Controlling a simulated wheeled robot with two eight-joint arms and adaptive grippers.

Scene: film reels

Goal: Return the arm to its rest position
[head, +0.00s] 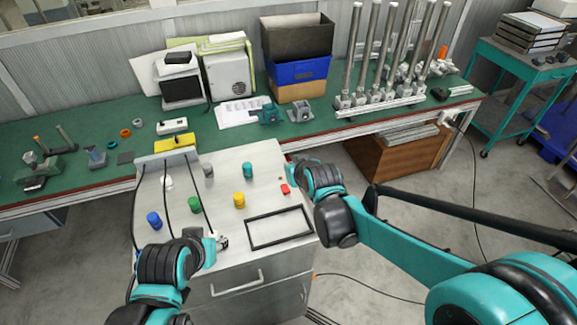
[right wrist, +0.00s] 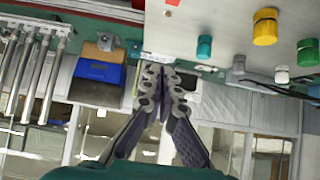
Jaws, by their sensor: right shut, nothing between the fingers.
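My right arm comes in from the right in the head view and bends over the right edge of the metal cabinet top (head: 262,160). In the right wrist view my right gripper (right wrist: 163,75) is shut, with its fingers together and nothing between them. My right fingertips are hard to make out in the head view. My left arm comes up from the bottom left, and my left gripper (head: 220,241) is over the cabinet's front part, near the green cylinder (head: 194,204). Its fingers are too small to tell open from shut.
A red block (head: 285,188) and a black rectangular outline (head: 279,228) lie near my right forearm. Blue (head: 154,220), yellow (head: 239,200) and teal (head: 247,170) cylinders stand on the cabinet. The green bench (head: 325,122) behind holds bins (head: 300,70) and metal posts.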

